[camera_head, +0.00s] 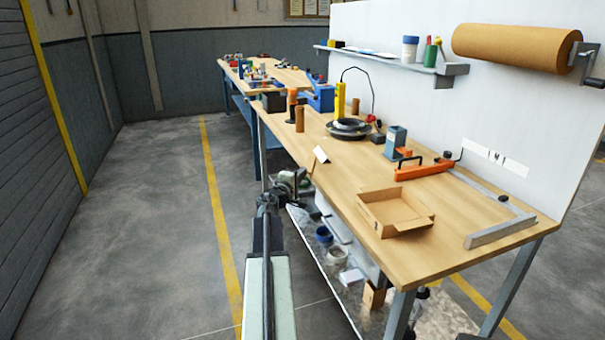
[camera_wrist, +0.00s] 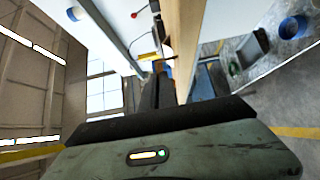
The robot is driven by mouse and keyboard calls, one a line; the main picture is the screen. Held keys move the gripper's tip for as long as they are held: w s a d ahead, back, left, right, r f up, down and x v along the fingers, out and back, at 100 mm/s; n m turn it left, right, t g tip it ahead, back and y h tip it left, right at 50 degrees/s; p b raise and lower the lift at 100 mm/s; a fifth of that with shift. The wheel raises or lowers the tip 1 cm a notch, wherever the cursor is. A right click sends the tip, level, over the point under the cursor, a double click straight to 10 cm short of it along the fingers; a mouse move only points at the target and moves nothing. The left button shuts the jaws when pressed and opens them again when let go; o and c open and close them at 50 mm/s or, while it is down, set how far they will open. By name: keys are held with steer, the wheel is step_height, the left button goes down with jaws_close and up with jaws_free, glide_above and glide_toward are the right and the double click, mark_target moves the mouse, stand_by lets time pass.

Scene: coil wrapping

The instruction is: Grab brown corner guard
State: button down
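I cannot single out the brown corner guard for sure. A small upright brown piece (camera_head: 299,118) stands on the workbench (camera_head: 352,160) near its left edge, and it may be a roll or a guard. Another brown piece (camera_head: 374,296) sits low under the bench's near end. My gripper (camera_head: 302,178) is beside the bench's left edge, apart from both brown pieces. In the wrist view its dark fingers (camera_wrist: 150,92) lie close together with nothing seen between them. No brown guard is clear in the wrist view.
An open cardboard box (camera_head: 408,228) sits at the bench's near end, beside a grey metal bar (camera_head: 500,231) and an orange tool (camera_head: 423,172). A white folded card (camera_head: 320,155) stands near the left edge. The floor (camera_head: 160,210) to the left is clear.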

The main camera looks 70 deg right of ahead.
steer(key=a+r+p, duration=0.2)
steer(key=a, duration=0.5)
steer(key=w+a+r+p, duration=0.1)
steer(key=a+r+p, duration=0.1)
steer(key=a, duration=0.5)
steer(key=shift+w+r+p, duration=0.2)
steer(key=shift+r+p, duration=0.2)
steer(key=shift+p, duration=0.05)
